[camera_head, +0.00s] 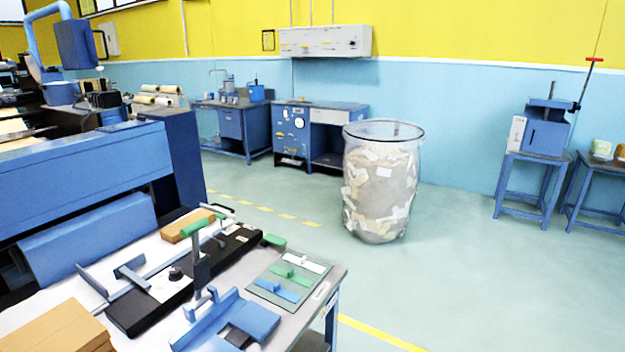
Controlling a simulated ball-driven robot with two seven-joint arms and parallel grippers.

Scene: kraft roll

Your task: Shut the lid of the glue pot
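I cannot make out a glue pot or its lid for certain. On the far bench (231,106) at the back left stand small grey and blue vessels (228,84) and a blue container (257,93), too small to identify. The near worktable (328,279) carries a black-based device (150,312) with a green-handled upright lever, and a blue fixture (243,318). Neither of my grippers shows in the view.
A large clear bin (381,185) full of paper scraps stands mid-floor. Blue machinery (90,170) fills the left. A cabinet bench (318,133) stands by the back wall, and a blue stand (533,170) at the right. The floor (480,270) at right front is clear.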

